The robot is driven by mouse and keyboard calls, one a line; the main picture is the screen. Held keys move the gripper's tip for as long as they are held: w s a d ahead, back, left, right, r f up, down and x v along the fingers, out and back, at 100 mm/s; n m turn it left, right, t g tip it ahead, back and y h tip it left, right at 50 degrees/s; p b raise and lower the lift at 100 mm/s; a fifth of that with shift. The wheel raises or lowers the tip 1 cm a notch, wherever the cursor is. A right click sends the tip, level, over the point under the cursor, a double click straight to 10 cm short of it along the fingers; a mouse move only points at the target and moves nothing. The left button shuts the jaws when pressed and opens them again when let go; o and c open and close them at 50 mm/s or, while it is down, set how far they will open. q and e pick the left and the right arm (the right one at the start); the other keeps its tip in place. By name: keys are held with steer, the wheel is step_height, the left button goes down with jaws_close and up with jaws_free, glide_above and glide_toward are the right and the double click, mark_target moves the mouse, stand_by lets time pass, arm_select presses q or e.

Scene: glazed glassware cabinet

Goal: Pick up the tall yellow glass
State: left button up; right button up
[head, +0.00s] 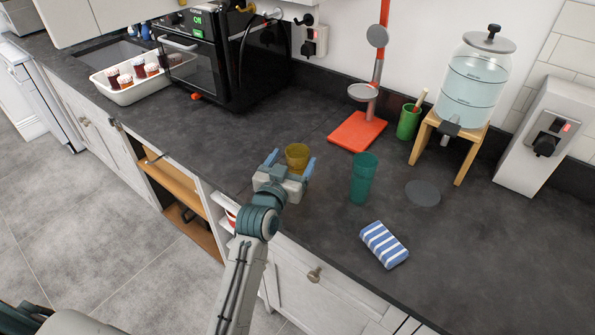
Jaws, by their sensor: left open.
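The yellow glass (297,153) stands on the dark countertop near its front edge, in the middle of the head view. My left gripper (291,161) is open, with one blue finger on either side of the glass. The gripper body hides the lower part of the glass, and I cannot tell whether the fingers touch it. My right gripper is not in view.
A teal glass (362,180) stands close to the right, with a striped cloth (384,245) and grey disc (422,193) beyond. A red-based stand (357,132), green cup (408,122) and water dispenser (474,84) are behind. A black oven (228,58) stands left.

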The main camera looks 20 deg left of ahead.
mark_target(301, 150)
arm_select(q)
steer(key=w, duration=0.1)
steer(key=w+p, duration=0.1)
steer(key=w, duration=0.1)
steer(key=w+p, duration=0.1)
steer(key=shift+w+d, duration=0.15)
steer(key=shift+d, duration=0.15)
steer(key=shift+w+f, duration=0.2)
steer(key=shift+w, duration=0.05)
steer(key=shift+s, duration=0.1)
steer(key=shift+c, duration=0.7)
steer(key=c, duration=1.4)
steer(key=shift+o, duration=0.2)
steer(key=shift+r, duration=0.1)
